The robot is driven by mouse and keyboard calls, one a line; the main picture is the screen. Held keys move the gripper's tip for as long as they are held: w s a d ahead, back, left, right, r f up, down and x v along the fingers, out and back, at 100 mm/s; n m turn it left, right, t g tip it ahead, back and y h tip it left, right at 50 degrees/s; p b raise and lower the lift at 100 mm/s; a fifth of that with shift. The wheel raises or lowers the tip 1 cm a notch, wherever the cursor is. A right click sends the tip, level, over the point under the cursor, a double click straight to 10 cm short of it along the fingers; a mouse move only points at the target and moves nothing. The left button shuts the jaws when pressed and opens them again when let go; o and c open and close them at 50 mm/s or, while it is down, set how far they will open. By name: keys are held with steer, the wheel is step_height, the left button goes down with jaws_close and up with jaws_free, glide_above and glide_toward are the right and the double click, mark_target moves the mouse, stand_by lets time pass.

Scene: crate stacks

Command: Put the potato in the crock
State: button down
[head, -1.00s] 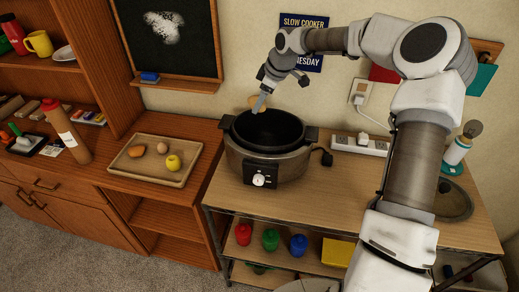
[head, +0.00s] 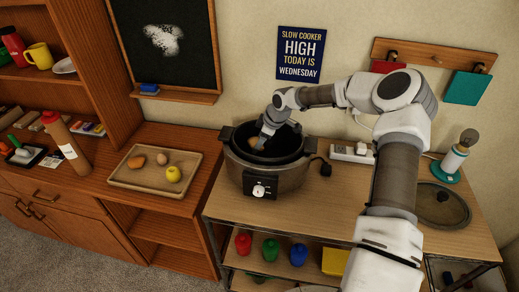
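The crock (head: 238,164) is a dark oval pot with side handles, seated in the slow cooker on the wooden table, with its top open. My gripper (head: 262,143) reaches down into the crock's opening from above. A small tan thing, which looks like the potato (head: 256,143), shows at its fingertips, inside the rim. The fingers appear shut on it, though they hide part of it and the view is small. The crock's floor is hidden.
A wooden tray (head: 125,182) left of the cooker holds an orange-brown oval item (head: 136,161), a tan egg-like item (head: 162,159) and a yellow apple (head: 174,174). A dark round lid (head: 440,206) lies at right. A power strip (head: 350,154) sits behind.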

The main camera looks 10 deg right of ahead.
steer(key=shift+f, duration=2.15)
steer(key=shift+c, duration=1.7)
jaws_free()
steer(key=shift+d+r, duration=0.1)
steer(key=shift+r, duration=0.25)
steer(key=v, duration=1.1)
steer(key=shift+s+r+b, duration=0.15)
steer(key=shift+r+b, duration=0.1)
steer(key=shift+b, duration=0.15)
